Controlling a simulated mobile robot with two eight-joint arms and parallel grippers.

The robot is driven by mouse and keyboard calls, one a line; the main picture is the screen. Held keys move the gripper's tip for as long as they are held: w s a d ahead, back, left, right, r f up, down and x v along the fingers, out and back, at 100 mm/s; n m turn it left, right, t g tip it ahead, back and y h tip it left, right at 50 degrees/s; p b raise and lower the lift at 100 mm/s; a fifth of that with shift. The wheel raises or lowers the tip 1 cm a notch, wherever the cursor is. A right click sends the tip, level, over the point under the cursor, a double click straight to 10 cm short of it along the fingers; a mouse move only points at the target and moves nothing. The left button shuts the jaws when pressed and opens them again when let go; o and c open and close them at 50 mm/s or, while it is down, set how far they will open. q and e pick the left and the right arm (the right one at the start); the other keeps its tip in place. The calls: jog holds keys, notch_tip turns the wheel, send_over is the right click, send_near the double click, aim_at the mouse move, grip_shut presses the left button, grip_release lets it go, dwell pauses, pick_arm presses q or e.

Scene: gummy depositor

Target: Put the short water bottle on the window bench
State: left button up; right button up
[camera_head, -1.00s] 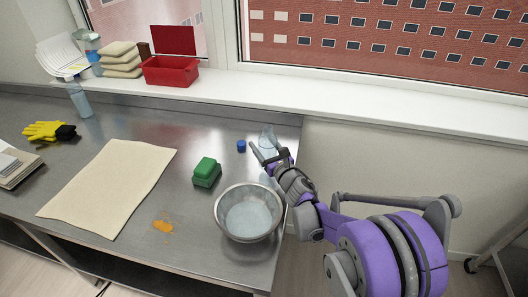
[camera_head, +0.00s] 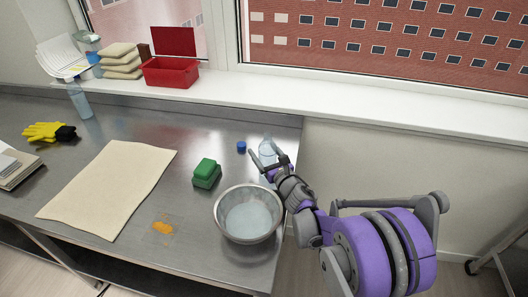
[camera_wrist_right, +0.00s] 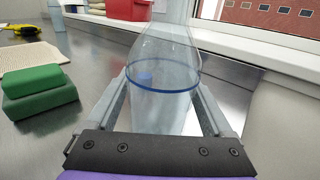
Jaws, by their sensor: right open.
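A clear water bottle (camera_head: 267,147) with a blue ring stands upright on the steel table near its back right corner. It fills the middle of the right wrist view (camera_wrist_right: 165,75), where its top is cut off. My right gripper (camera_head: 268,158) is open, with one finger on each side of the bottle's lower body. I cannot tell whether the fingers touch it. A second clear bottle (camera_head: 80,100) stands at the far left by the wall. The white window bench (camera_head: 350,108) runs behind the table under the window. My left gripper is not in view.
A metal bowl (camera_head: 222,212) sits just in front of my right gripper. Green sponges (camera_head: 206,174) and a blue cap (camera_head: 241,146) lie left of it. A red box (camera_head: 170,73) and stacked beige bags (camera_head: 121,66) occupy the bench's left. The bench's middle and right are clear.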

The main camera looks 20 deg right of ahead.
jog(key=s, duration=0.8)
jog(key=s+b, duration=0.1)
jog(key=s, duration=0.3)
jog(key=shift+d, duration=0.25)
